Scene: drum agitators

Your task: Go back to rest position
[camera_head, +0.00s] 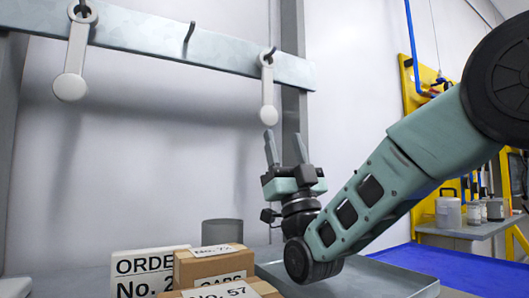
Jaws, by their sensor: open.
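My gripper (286,149) is in the middle of the head view, pointing up. Its two grey fingers stand apart with nothing between them. My arm reaches in from the right edge and bends up at the wrist. A whitish agitator (267,91) hangs from a hook on the metal rail, just above and left of my fingertips; I cannot tell whether they touch. A second whitish agitator (74,60) hangs from another hook at the rail's left. A hook (189,36) between them is empty.
The metal rail (140,35) spans the upper left. Cardboard boxes (207,264) and an order sign (137,266) stand below left of my gripper, by a grey cylinder (222,231). A metal tray (385,277) lies under my arm. A side shelf (470,230) at right holds containers.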

